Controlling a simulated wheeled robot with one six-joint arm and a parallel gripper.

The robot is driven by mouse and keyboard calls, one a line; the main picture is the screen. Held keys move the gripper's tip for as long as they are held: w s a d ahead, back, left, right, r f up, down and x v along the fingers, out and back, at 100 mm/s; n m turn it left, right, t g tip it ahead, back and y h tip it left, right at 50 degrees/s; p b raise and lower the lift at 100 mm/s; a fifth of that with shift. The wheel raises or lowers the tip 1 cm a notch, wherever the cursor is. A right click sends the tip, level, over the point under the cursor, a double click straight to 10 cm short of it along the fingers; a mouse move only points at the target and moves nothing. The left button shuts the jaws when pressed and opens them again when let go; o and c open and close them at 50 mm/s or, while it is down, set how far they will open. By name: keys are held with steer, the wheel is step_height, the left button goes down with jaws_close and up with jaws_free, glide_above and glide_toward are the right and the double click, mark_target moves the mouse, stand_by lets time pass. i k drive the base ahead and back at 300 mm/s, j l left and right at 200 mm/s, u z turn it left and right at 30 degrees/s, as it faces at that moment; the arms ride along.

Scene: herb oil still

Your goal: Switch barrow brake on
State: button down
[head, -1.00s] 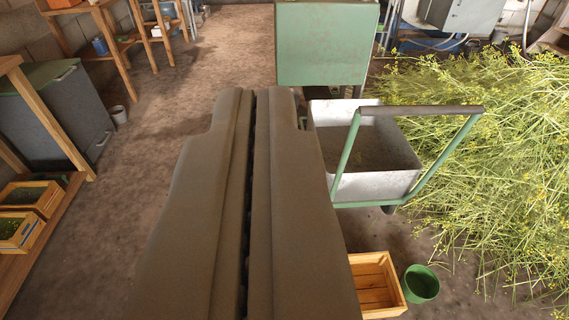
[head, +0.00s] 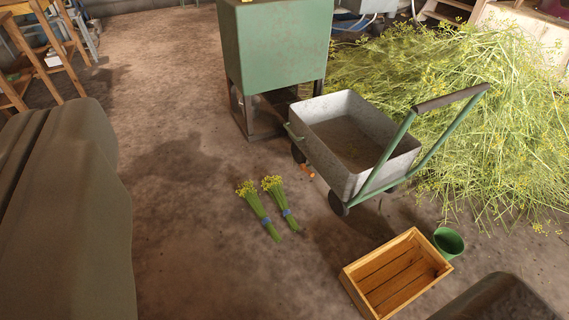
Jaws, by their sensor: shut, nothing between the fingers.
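The barrow (head: 345,140) stands right of centre in the head view. It has a grey metal tray, dark wheels (head: 338,204) and a green push frame with a dark handle bar (head: 452,97). A small green bar (head: 292,133) sticks out at its left end; I cannot tell whether it is the brake. Small orange-red bits (head: 307,171) show low beside the barrow, too small to identify. The brake's setting cannot be made out. My gripper (head: 52,108) is large and dark at the left edge, partly cut off. It is shut and empty, well apart from the barrow.
A green metal cabinet (head: 275,45) stands behind the barrow, and a heap of yellow-flowered stalks (head: 440,80) lies to the right. Two tied herb bundles (head: 267,210) lie on the floor. A wooden crate (head: 352,283) and green pot (head: 448,242) stand in front. The floor at centre left is clear.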

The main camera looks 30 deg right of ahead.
mark_target(303, 166)
steer(key=i, duration=1.2)
steer(key=i+l, duration=0.3)
steer(key=l, duration=0.25)
steer(key=z, duration=0.05)
